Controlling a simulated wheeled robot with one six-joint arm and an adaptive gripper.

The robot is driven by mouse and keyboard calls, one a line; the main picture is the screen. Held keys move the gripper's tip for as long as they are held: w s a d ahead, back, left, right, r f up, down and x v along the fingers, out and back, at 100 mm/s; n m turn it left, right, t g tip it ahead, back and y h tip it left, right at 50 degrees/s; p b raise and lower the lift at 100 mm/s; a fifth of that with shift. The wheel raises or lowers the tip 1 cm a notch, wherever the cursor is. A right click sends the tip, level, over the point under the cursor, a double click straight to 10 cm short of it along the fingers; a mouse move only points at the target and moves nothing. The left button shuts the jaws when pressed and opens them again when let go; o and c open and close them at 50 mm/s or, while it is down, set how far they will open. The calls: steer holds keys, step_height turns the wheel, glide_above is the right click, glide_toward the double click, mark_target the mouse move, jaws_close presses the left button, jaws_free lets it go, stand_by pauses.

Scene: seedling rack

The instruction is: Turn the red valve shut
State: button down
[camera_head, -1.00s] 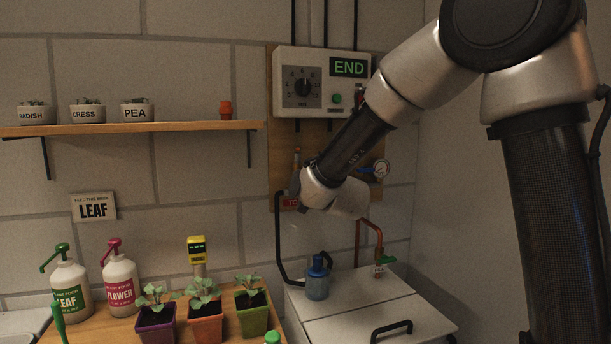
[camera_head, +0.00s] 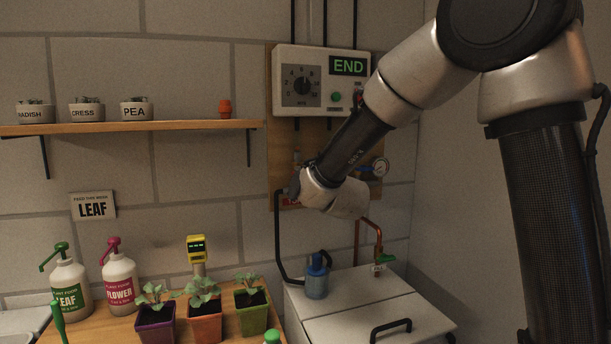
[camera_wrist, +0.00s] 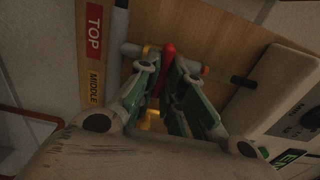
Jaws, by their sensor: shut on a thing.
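The red valve handle (camera_wrist: 168,49) shows in the wrist view as a red lever between the two green-padded fingers of my gripper (camera_wrist: 167,72). My gripper is shut on it. Brass-coloured fittings (camera_wrist: 150,120) and a pipe lie behind the fingers. In the head view, my wrist covers the valve in front of the wooden backboard, and my fingers are mostly hidden. The wrist view shows a red TOP label (camera_wrist: 94,30) and a yellow MIDDLE label (camera_wrist: 94,87) beside the pipework. The handle's exact angle to the pipe is hard to tell.
A control box (camera_head: 318,82) reading END hangs above my wrist. Potted seedlings and pump bottles stand at lower left.

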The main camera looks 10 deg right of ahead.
stand_by(0.3)
steer(key=c, duration=1.5)
jaws_free()
steer(key=shift+c, duration=0.2)
steer(key=shift+s, duration=0.1)
steer(key=s+d, duration=0.2)
steer(key=s, duration=0.9)
steer(key=shift+s+d, duration=0.2)
steer(key=shift+s, duration=0.1)
